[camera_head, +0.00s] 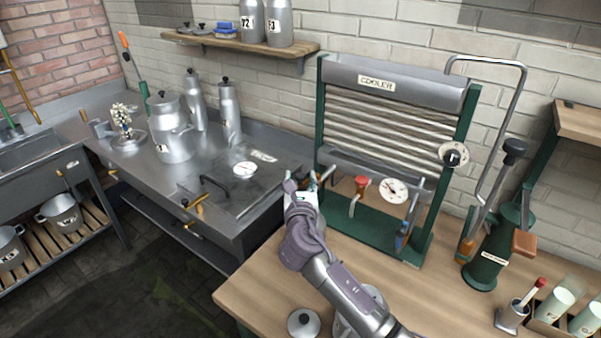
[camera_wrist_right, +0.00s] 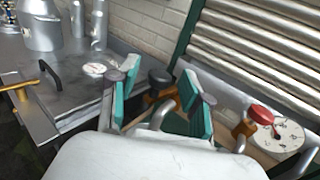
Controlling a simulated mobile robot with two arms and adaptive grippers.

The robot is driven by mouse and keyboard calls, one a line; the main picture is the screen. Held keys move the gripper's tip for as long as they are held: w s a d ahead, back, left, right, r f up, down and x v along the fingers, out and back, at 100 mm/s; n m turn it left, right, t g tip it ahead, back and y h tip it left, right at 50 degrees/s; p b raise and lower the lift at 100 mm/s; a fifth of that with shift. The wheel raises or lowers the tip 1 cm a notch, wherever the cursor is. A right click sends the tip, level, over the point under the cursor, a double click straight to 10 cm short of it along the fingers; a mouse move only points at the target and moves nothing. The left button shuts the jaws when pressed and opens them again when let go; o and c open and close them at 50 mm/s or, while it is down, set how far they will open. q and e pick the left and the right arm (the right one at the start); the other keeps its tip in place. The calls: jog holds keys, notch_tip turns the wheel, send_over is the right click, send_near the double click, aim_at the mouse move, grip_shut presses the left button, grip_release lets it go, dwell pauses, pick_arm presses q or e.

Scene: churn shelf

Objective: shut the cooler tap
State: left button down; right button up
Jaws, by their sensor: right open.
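The cooler (camera_head: 398,75) stands at the back of the wooden bench, a green frame with a ribbed metal panel and a "COOLER" label. A red-topped tap (camera_head: 361,182) sits low at its front; in the right wrist view its red knob (camera_wrist_right: 261,114) is right of my fingers. A second tap with a black knob (camera_wrist_right: 160,76) and brass body shows between and beyond my fingertips in that view; my gripper mostly hides that spot in the head view. My right gripper (camera_head: 303,184) is open at the cooler's left foot; its teal-padded fingers (camera_wrist_right: 158,92) hold nothing. My left gripper is out of view.
A white dial (camera_head: 394,190) sits right of the red tap. A green churn-like device (camera_head: 487,259) with a bent pipe stands farther right. A steel counter (camera_head: 265,198) with a black handle and cans is left. A loose lid (camera_head: 303,323) lies at the bench's front.

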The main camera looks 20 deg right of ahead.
jog(key=shift+w+d+r, duration=0.1)
jog(key=shift+w+d, duration=0.05)
jog(key=shift+w, duration=0.5)
jog(key=shift+w+d, duration=0.15)
jog(key=shift+w, duration=0.05)
jog(key=shift+c, duration=0.4)
jog(key=shift+s, duration=0.1)
jog(key=c, duration=0.8)
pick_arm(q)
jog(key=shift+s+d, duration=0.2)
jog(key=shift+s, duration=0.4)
pick_arm(e)
grip_shut()
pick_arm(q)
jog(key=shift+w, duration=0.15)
